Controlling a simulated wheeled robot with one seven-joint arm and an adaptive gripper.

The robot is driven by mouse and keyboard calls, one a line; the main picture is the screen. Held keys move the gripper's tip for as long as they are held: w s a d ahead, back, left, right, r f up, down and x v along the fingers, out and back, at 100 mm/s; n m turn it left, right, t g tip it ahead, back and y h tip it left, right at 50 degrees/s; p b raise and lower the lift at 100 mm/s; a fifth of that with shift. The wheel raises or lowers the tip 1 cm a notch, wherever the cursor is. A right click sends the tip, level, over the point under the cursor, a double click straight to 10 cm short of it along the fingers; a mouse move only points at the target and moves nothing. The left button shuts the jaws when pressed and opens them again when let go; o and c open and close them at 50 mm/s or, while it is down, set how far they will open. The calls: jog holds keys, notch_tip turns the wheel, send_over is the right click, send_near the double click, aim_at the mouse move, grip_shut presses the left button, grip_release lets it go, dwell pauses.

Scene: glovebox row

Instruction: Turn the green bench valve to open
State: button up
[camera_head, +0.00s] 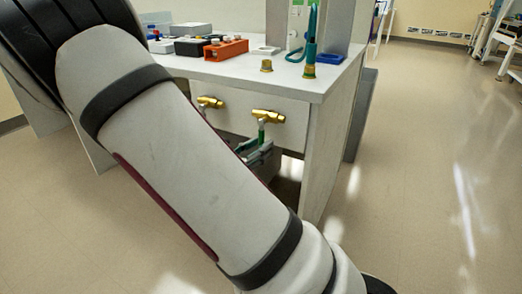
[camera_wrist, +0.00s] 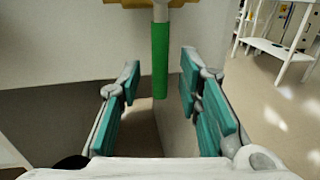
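The green bench valve has a brass body (camera_head: 267,115) on the front panel of the bench. Its green handle (camera_head: 261,132) points straight down. In the wrist view the green handle (camera_wrist: 160,62) hangs upright, with the brass body (camera_wrist: 150,3) cut off at the top edge. My gripper (camera_wrist: 160,80) is open, with teal finger pads on the left and right of the handle. The handle's lower end appears between the fingertips, with a gap on both sides. In the head view my gripper (camera_head: 257,155) is just below the handle, partly hidden by my arm.
A second brass valve (camera_head: 208,102) sits to the left on the same panel; my arm hides what is below it. The bench top (camera_head: 285,75) holds an orange block (camera_head: 226,48), small boxes and a teal-handled item (camera_head: 311,45). The floor (camera_head: 430,150) on the right is clear.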

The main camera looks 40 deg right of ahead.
jog(key=shift+w+d, duration=0.15)
jog(key=shift+d, duration=0.65)
jog(key=shift+c, duration=0.4)
grip_shut()
